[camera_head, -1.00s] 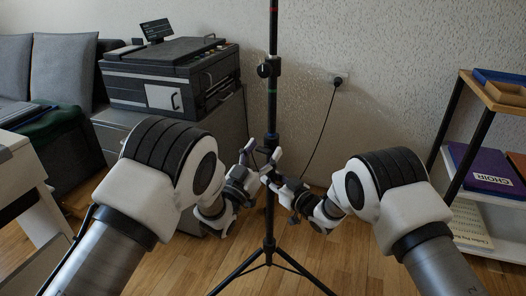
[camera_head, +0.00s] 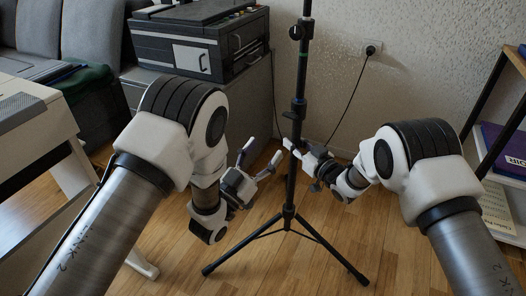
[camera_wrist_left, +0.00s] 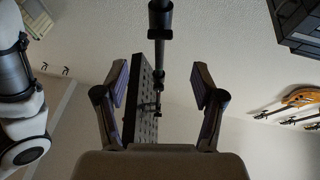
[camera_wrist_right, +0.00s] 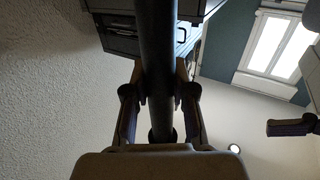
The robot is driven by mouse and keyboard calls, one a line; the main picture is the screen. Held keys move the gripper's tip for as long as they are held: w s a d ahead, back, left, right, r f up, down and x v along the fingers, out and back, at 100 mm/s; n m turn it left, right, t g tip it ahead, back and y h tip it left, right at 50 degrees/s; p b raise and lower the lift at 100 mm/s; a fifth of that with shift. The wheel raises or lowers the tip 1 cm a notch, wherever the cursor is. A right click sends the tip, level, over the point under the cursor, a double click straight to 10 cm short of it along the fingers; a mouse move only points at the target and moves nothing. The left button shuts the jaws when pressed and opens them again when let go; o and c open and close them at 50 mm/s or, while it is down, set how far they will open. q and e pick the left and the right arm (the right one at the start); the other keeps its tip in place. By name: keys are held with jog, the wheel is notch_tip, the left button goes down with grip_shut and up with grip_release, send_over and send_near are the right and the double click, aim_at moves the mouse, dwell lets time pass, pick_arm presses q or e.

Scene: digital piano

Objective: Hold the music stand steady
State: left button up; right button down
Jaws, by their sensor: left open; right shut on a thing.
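The music stand is a black upright pole (camera_head: 300,75) on a tripod base (camera_head: 286,221) on the wooden floor. My right gripper (camera_head: 294,148) is shut on the pole from the right, below the collar. In the right wrist view the pole (camera_wrist_right: 156,60) runs between the two fingers (camera_wrist_right: 158,88). My left gripper (camera_head: 264,157) is open and empty, just left of the pole and apart from it. In the left wrist view, the stand's pole (camera_wrist_left: 160,50) and perforated desk (camera_wrist_left: 140,95) show beyond the open fingers (camera_wrist_left: 160,82). The desk is outside the head view.
A white keyboard or desk (camera_head: 40,120) stands at the left. A shelf (camera_head: 495,150) stands at the right. A cord hangs from the wall socket (camera_head: 371,48).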

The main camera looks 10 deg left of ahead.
jog(key=shift+w+r, duration=0.1)
jog(key=shift+r, duration=0.05)
jog(key=c, duration=0.9)
grip_release()
jog(key=shift+p+v, duration=2)
jog(key=shift+v, duration=1)
jog(key=v, duration=1.2)
